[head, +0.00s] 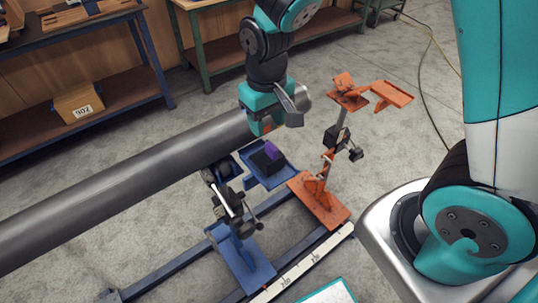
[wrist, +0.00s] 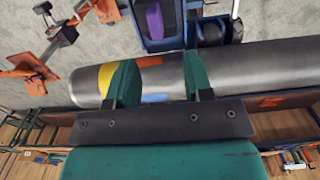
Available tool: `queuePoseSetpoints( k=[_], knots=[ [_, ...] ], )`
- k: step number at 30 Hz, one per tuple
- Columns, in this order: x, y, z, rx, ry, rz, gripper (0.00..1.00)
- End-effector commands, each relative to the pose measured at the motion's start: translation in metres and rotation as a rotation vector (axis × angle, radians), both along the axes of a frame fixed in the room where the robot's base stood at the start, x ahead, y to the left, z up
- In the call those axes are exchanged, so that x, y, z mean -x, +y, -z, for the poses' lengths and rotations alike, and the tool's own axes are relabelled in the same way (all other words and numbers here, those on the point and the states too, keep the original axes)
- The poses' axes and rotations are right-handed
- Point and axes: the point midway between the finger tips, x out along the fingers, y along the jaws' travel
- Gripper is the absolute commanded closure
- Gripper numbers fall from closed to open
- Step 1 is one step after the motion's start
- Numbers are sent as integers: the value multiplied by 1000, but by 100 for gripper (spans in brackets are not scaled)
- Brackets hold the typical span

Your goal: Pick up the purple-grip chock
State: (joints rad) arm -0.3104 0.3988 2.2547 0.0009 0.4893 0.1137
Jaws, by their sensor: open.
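The purple-grip chock (head: 267,160) is a dark block with a purple top. It sits on a blue tray (head: 252,174) beside the grey pipe, below its right end. In the wrist view its purple grip (wrist: 154,20) shows at the top, beyond the pipe. My gripper (head: 266,124) is at the pipe's right end in the head view, above and left of the chock, and apart from it. In the wrist view its green fingers (wrist: 159,78) are spread, with the pipe behind them. Nothing is held. I cannot tell whether the fingers touch the pipe.
The long grey pipe (head: 120,180) lies between my gripper and the chock in the wrist view. A blue stand (head: 240,255) is under the pipe. An orange stand (head: 318,200) is right of the tray. A box (head: 78,104) sits on a shelf at the left.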

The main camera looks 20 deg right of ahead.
Motion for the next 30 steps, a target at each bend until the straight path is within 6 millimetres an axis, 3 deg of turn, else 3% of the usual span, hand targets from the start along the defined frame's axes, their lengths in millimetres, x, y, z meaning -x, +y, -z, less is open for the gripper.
queuePoseSetpoints(
  k=[3, 11, 19, 28, 29, 30],
  knots=[
    [0, 0, 18, 1, 3, 0, 53],
    [0, -2, 35, 1, 3, 1, 53],
    [-2, -4, 72, 0, 3, 0, 53],
    [-2, -4, 79, -1, -2, 0, 53],
    [-2, -4, 79, -1, -2, 0, 55],
    [-2, -4, 79, -1, -2, 0, 65]
  ],
)
